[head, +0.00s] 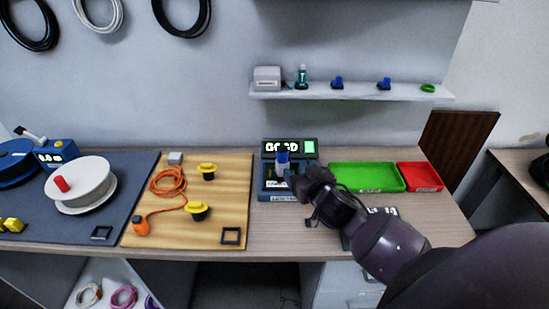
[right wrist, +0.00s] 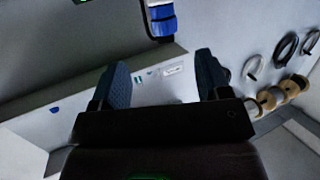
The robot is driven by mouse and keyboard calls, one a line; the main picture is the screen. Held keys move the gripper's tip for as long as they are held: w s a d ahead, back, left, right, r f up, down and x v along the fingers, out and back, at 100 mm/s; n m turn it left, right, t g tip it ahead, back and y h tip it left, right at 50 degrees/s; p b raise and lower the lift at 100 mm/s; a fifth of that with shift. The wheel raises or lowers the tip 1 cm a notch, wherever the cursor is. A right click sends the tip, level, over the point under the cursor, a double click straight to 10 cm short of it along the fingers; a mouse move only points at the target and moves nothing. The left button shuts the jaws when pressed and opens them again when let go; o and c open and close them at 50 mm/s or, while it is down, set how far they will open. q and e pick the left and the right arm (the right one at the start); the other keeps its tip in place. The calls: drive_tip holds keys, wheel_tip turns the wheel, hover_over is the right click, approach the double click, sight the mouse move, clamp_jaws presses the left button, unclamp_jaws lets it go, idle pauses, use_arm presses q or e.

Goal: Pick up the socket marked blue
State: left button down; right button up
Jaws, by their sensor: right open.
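The socket marked blue (head: 283,157), with a blue band and a pale lower part, stands upright in the blue test fixture (head: 275,195), below a display (head: 283,148) reading "GOOD". My right gripper (head: 302,182) is just right of the socket and partly hides the fixture. In the right wrist view a blue-banded part (right wrist: 161,20), seemingly this socket, shows at the top, beyond the open fingers (right wrist: 163,78). Nothing is between the fingers. My left gripper is out of view.
A green tray (head: 367,177) and a red tray (head: 419,177) lie to the right. A wooden board (head: 235,170) with an orange cable (head: 168,182) and yellow-topped parts (head: 197,210) lies left. A shelf (head: 350,92) with small items hangs above the fixture.

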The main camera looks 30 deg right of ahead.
sight(285, 157)
drive_tip(key=x, duration=0.5)
drive_tip(key=shift+w, duration=1.1)
drive_tip(key=shift+p+x, duration=0.3)
drive_tip(key=shift+x, duration=1.8)
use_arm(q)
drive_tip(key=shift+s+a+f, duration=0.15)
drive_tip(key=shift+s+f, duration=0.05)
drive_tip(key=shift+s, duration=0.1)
use_arm(e)
drive_tip(key=shift+a, duration=0.1)
